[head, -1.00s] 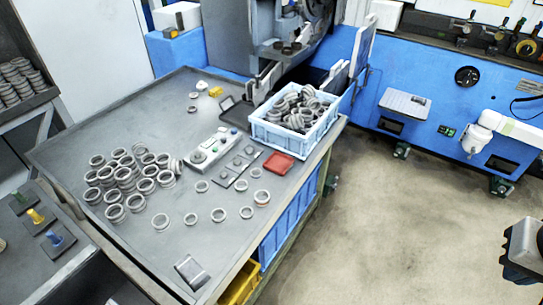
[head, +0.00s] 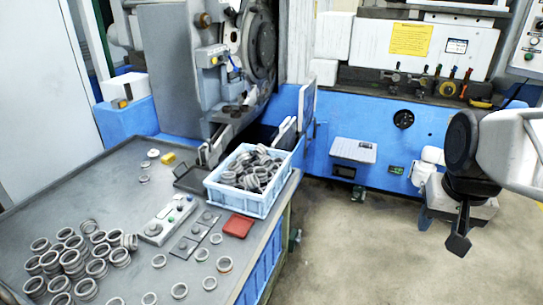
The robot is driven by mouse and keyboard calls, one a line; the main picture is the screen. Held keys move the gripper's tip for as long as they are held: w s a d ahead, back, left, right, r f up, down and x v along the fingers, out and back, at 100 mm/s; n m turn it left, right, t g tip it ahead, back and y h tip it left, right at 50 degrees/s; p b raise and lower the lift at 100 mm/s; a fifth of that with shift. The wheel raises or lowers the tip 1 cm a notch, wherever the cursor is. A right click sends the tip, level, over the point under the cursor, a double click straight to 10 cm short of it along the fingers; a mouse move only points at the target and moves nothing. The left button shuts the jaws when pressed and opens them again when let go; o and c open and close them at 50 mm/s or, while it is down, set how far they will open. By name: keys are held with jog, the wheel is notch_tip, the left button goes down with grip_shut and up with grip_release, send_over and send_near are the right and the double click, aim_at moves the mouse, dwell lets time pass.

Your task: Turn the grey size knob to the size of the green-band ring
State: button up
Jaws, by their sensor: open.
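A light control box (head: 172,218) lies on the grey table, with a round grey knob (head: 154,229) at its near end and small buttons further along. The knob's marks are too small to read. Beside the box is a row of dark plates (head: 195,231) with small round pieces on them. Loose rings (head: 159,261) lie in front of these; one has an orange-brown band (head: 225,264). I cannot make out a green band on any ring. My gripper (head: 459,241) hangs open over the floor at the right, well away from the table, with no object seen in it.
A blue crate of rings (head: 214,196) stands at the table's right edge, with a red tray (head: 238,226) in front. Many rings are piled (head: 75,258) at the left. A machine (head: 172,70) rises behind the table. The floor between table and gripper is clear.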

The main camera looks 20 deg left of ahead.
jog(key=w+a+r, duration=0.1)
jog(key=w+a, duration=0.7)
jog(key=w, duration=0.2)
jog(key=w+a+f+n, duration=0.1)
jog(key=w+a+f, duration=0.2)
jog(key=w+a, duration=0.5)
jog(key=w+a+f+g, duration=0.1)
jog(key=w+a+f, duration=0.15)
jog(key=a, duration=0.95)
jog(key=w+a+f+n, duration=0.1)
jog(key=w+a+f, duration=0.1)
jog(key=w+a, duration=0.7)
jog(key=n+g, duration=0.1)
send_over(179, 207)
jog(key=f, duration=2.6)
jog(key=shift+w+d+f, duration=0.1)
jog(key=shift+w+d, duration=0.25)
jog(key=shift+s+a+f, duration=0.25)
jog(key=shift+a+f, duration=0.1)
jog(key=shift+a, duration=0.1)
jog(key=shift+f, duration=3.9)
